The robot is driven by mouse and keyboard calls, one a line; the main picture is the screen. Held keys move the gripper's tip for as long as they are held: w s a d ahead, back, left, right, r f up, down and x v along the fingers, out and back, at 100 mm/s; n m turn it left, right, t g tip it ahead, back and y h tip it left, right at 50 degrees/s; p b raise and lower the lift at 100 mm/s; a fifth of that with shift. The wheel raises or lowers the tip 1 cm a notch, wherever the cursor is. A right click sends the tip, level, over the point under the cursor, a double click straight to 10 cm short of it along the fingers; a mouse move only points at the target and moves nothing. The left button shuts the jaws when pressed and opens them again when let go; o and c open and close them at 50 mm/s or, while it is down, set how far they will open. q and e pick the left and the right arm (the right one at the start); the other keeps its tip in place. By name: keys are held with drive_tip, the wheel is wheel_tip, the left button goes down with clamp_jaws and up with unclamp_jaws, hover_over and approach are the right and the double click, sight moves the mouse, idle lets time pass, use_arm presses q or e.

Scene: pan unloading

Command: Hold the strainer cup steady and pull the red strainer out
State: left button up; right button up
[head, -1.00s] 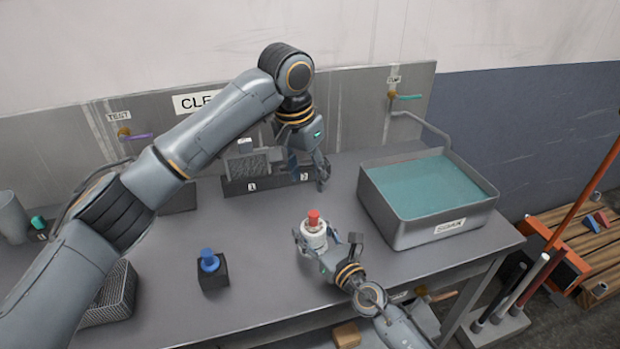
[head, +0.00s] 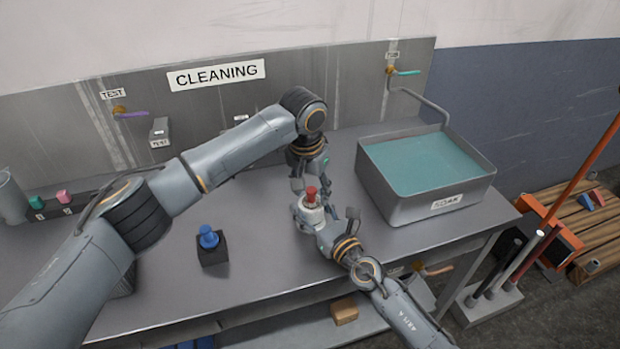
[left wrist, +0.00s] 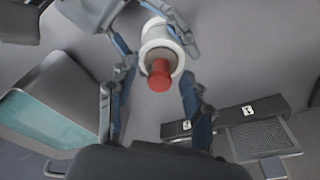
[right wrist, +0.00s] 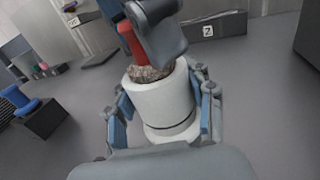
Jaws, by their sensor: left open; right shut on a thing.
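The white strainer cup (head: 312,214) stands in the middle of the bench, and it fills the middle of the right wrist view (right wrist: 160,106). My right gripper (right wrist: 165,118) is shut on the cup, a finger on each side. The red strainer (head: 311,192) sticks up out of the cup's top; in the right wrist view its red part (right wrist: 130,42) stands above brown, grainy matter in the cup's mouth. My left gripper (left wrist: 152,95) is open above the cup, with the red strainer top (left wrist: 159,76) between and beyond its fingers. One finger partly hides the red part in the right wrist view.
A soak basin (head: 432,202) of teal liquid stands to the right of the cup. A blue knob on a black block (head: 209,243) stands to the left. A numbered block with a mesh (left wrist: 262,138) lies behind. The bench front between is clear.

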use_arm(q)
drive_tip(key=shift+f, duration=0.2)
clamp_jaws()
drive_tip(key=shift+f, duration=0.1)
